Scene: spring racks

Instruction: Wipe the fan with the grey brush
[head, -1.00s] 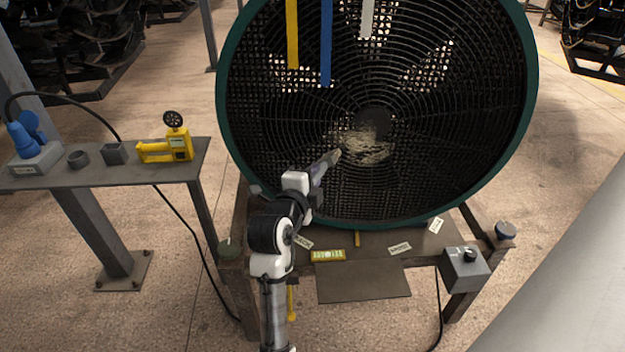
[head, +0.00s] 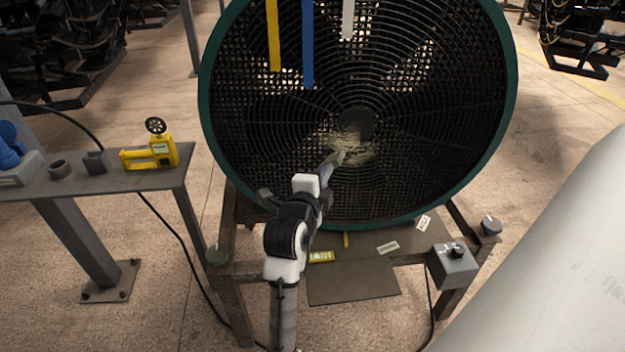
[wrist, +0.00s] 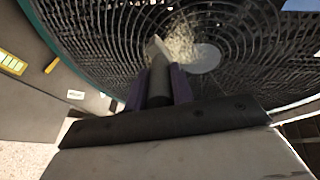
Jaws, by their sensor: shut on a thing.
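The large fan (head: 440,150) has a dark round grille in a green ring and stands on a brown metal stand. A pale dusty patch (head: 360,152) lies on the grille just below the hub; it also shows in the wrist view (wrist: 182,42). My gripper (head: 325,178) is shut on the brush, in front of the lower middle of the grille. The brush (wrist: 158,75) has a dark handle between the purplish fingers, and its pale tip points at the dusty patch. The tip is at or very near the grille; I cannot tell whether it touches.
Yellow, blue (head: 307,45) and white strips hang before the fan's upper part. A grey control box (head: 453,265) with a black knob sits at the stand's right front.

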